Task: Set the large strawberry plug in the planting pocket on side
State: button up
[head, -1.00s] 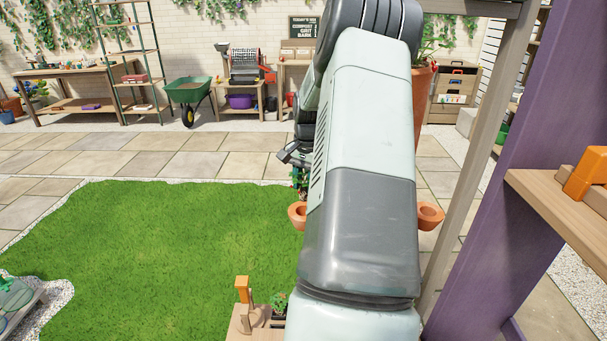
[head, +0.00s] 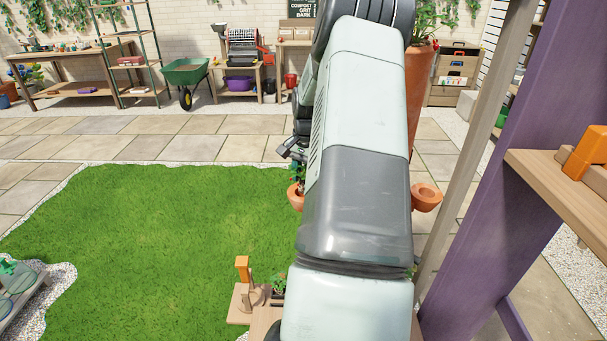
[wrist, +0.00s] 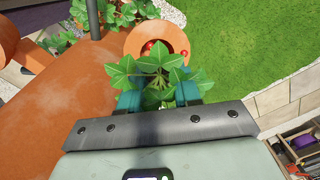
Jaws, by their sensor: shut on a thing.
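My gripper (wrist: 158,100) is shut on the strawberry plug (wrist: 155,68), a leafy green plant with red berries, between its teal fingers. In the head view the plug (head: 297,173) shows just left of my arm, at the mouth of the left terracotta pocket (head: 296,200). In the wrist view the round pocket (wrist: 170,29) lies just beyond the leaves, with red berries over its opening. The leaves hide the plug's root end, so I cannot tell whether it is inside the pocket. My arm hides most of the terracotta planter (head: 419,90).
A second pocket (head: 427,197) on the planter's right side looks empty. Another leafy plant (wrist: 115,12) is at the wrist view's top left. A purple post (head: 490,190) and wooden shelf (head: 555,190) stand at right. The lawn (head: 150,230) is clear.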

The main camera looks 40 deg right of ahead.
jog(key=shift+f, duration=1.2)
dwell(0.4)
jog(key=o, duration=1.3)
jog(key=shift+c, duration=0.2)
jog(key=shift+r, duration=0.1)
jog(key=shift+r, duration=4.4)
